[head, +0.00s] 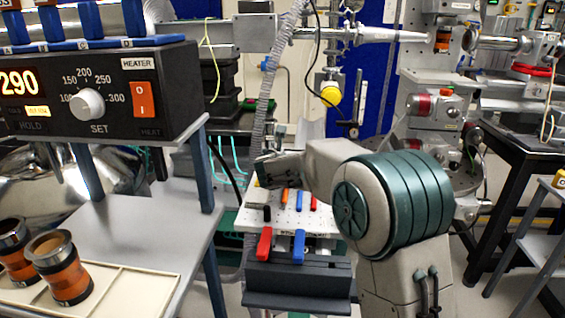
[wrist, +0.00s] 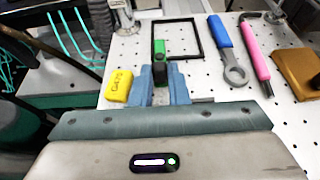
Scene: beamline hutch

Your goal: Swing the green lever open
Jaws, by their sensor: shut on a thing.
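The green lever (wrist: 160,47) shows in the wrist view as an upright green strip with a dark part at its near end. My gripper (wrist: 161,84) has its two blue fingers closed on either side of that dark part, and the green strip shows just beyond them. The fingers hide the lever's lower part and its pivot. In the head view my gripper (head: 272,170) is over the far part of the white perforated board, and I cannot make out the green lever there.
A yellow block (wrist: 116,88) lies close left of the fingers. A black square frame (wrist: 197,38), a blue-handled wrench (wrist: 228,50), a pink tool (wrist: 255,48) and an orange-brown item (wrist: 298,70) lie beyond and right. Red (head: 264,243) and blue (head: 298,245) handles stand nearer me.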

